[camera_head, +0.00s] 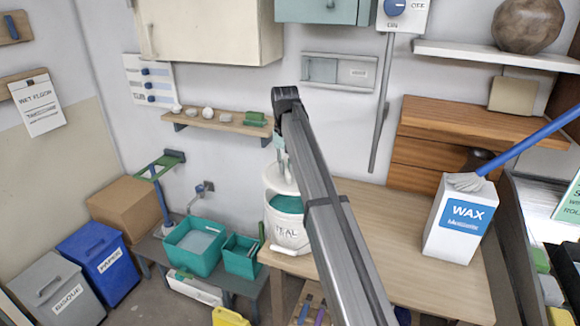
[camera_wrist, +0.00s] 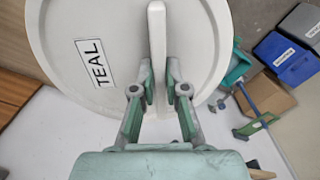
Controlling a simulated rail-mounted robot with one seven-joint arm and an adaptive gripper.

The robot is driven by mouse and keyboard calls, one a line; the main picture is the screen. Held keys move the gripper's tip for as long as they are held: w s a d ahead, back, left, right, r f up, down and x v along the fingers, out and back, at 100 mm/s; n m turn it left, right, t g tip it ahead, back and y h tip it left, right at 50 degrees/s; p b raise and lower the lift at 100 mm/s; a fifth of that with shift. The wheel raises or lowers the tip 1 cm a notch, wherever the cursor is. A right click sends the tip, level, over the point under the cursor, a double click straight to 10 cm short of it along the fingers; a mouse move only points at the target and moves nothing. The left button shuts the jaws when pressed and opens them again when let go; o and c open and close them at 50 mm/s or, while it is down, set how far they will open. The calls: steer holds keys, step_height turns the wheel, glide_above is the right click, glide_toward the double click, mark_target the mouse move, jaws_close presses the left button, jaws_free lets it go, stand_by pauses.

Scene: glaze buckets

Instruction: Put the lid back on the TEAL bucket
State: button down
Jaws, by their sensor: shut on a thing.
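The teal bucket (camera_head: 288,238) is white with a TEAL label and stands on the wooden table near its left end. Its top is open and teal glaze shows inside. My gripper (camera_wrist: 159,90) is shut on the upright handle of the white round lid (camera_wrist: 100,55), which bears a TEAL label. In the head view the lid (camera_head: 277,180) is above the bucket, toward its back, and looks tilted. My arm hides its right part and part of the bucket. I cannot tell whether the lid touches the rim.
A white WAX box (camera_head: 462,220) stands on the table (camera_head: 400,250) to the right. Teal tubs (camera_head: 195,246) sit on a low bench at the left. A small shelf (camera_head: 222,123) is on the wall behind. The table between bucket and box is mostly clear.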

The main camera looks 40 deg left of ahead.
steer(key=shift+f+b, duration=0.85)
steer(key=shift+f, duration=1.9)
steer(key=shift+f, duration=0.85)
stand_by(1.0)
steer(key=c, duration=1.1)
jaws_free()
steer(key=shift+o, duration=0.3)
steer(key=o, duration=0.4)
steer(key=shift+d, duration=0.1)
steer(key=shift+r+p, duration=0.15)
steer(key=shift+p, duration=0.15)
steer(key=shift+r+p, duration=1.5)
steer(key=shift+r, duration=1.9)
